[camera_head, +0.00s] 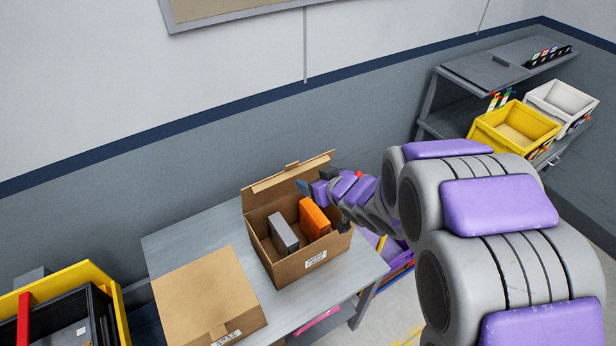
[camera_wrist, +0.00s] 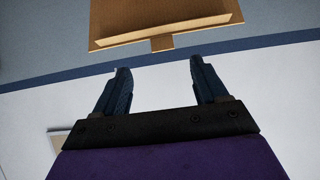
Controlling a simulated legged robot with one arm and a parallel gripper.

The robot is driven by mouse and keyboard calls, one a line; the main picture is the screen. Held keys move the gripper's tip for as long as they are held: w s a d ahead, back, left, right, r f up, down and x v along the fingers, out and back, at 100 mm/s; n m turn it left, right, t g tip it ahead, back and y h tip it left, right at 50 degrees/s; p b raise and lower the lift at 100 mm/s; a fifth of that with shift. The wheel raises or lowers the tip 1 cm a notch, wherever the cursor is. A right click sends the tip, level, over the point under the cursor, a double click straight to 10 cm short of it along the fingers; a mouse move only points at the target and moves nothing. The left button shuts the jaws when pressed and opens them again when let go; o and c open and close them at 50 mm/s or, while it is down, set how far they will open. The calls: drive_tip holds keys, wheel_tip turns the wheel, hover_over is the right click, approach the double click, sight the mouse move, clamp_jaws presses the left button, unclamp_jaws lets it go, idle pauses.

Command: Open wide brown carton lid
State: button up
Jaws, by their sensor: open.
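An open brown carton (camera_head: 290,268) stands on the grey table, with a grey block (camera_head: 283,232) and an orange block (camera_head: 314,217) inside. Its lid (camera_head: 287,182) stands raised at the back, leaning away from the opening. The lid's edge flap and tab show at the top of the wrist view (camera_wrist: 170,22). My gripper (camera_head: 305,187) is above the carton, close to the raised lid. In the wrist view its two fingers (camera_wrist: 159,68) are apart with nothing between them, pointing toward the lid's tab with a visible gap. A second brown carton (camera_head: 205,295), closed, stands to the left.
The grey table (camera_head: 185,239) has narrow free strips around the cartons. A yellow-edged bin (camera_head: 105,285) is at lower left. A shelf at right holds a yellow bin (camera_head: 513,132) and a white bin (camera_head: 562,104). The wall (camera_head: 215,170) is close behind the table.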

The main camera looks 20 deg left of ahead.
drive_tip(key=v, duration=0.9)
drive_tip(key=shift+d, duration=0.2)
drive_tip(key=shift+s+r, duration=0.1)
drive_tip(key=shift+s, duration=0.05)
drive_tip(key=shift+c, duration=0.2)
